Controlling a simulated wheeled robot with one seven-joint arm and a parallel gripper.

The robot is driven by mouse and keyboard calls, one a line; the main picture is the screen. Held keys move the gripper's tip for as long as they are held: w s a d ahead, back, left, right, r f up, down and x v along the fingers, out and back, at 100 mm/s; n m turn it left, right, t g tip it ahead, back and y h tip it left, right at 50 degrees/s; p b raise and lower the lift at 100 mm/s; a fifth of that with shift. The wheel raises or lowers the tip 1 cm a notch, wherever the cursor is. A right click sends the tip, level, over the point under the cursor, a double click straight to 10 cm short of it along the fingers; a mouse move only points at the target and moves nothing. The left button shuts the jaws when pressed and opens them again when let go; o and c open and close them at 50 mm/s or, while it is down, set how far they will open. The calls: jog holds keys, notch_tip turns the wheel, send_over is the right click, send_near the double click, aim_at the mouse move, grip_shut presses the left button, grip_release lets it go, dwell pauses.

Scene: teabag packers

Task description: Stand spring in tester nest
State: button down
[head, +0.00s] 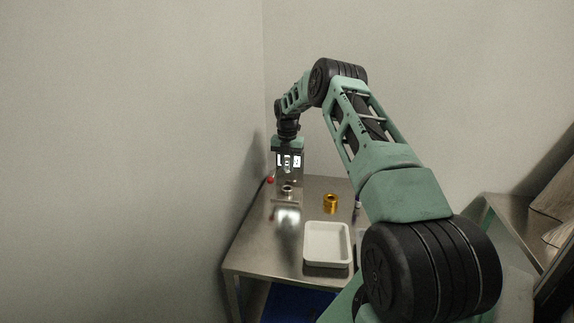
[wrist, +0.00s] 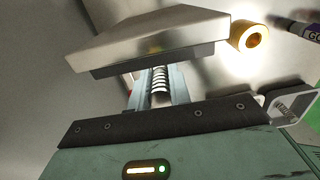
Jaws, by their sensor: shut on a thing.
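My gripper (wrist: 161,88) is shut on a coil spring (wrist: 159,80), which shows between the two metal fingers in the wrist view. The spring's far end is hidden behind the grey metal block in that view. In the head view my gripper (head: 288,167) points down over the back left of the table. The tester (head: 287,200) stands below it, a small metal unit with a round nest (head: 287,189) on top. The spring is too small to make out clearly in the head view, and I cannot tell whether it touches the nest.
A steel table (head: 255,247) bears a white tray (head: 327,261) at the front and a brass ring (head: 331,204) right of the tester. A red knob (head: 270,180) is beside the tester at left. Walls stand close behind and left. A second bench (head: 515,218) is at right.

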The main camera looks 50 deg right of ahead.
aim_at(287, 172)
jog(key=shift+r, duration=0.1)
jog(key=shift+f+b, duration=1.3)
jog(key=shift+f, duration=1.7)
jog(key=shift+f+b, duration=0.3)
jog(key=shift+f, duration=0.55)
jog(key=c, duration=1.2)
grip_release()
jog(key=shift+r, duration=0.15)
notch_tip(287, 172, up, 17)
jog(key=shift+r+b, duration=0.1)
jog(key=shift+b, duration=0.7)
